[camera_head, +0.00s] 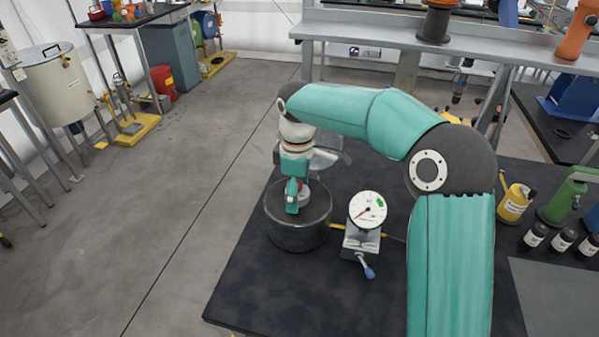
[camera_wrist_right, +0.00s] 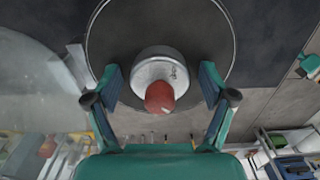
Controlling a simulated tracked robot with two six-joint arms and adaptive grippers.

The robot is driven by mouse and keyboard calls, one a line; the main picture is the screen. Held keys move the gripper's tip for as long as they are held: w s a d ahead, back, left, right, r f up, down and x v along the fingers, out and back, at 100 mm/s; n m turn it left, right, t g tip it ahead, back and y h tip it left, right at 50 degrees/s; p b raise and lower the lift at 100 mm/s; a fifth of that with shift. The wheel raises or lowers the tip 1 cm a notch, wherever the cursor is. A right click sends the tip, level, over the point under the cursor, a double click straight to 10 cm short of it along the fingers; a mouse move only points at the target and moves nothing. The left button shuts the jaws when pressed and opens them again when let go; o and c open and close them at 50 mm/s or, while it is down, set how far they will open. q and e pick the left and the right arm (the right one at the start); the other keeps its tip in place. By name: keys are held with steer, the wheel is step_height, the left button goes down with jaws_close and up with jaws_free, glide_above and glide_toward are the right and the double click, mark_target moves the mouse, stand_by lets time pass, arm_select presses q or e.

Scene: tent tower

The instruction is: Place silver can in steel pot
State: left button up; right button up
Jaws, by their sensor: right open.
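The steel pot (camera_head: 297,232) stands on the dark table, a dark grey round pot below my right gripper. In the right wrist view, the pot's rim (camera_wrist_right: 92,40) curves around the silver can (camera_wrist_right: 152,66), which has a red top. The can appears inside the pot's outline, between my fingers. In the head view only a little of the can shows beside the gripper. My right gripper (camera_head: 293,207) points down over the pot. In the wrist view its fingers (camera_wrist_right: 160,90) are spread, with gaps on both sides of the can. My left gripper is not in view.
A dial gauge (camera_head: 367,210) on a stand is close to the right of the pot. A yellow can (camera_head: 514,204) and several small dark bottles (camera_head: 562,240) stand at the table's right. The table's front left (camera_head: 270,300) is clear.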

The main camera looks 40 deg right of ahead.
step_height(320, 180, up, 12)
steer(key=shift+f+p, duration=0.2)
steer(key=shift+p, duration=0.5)
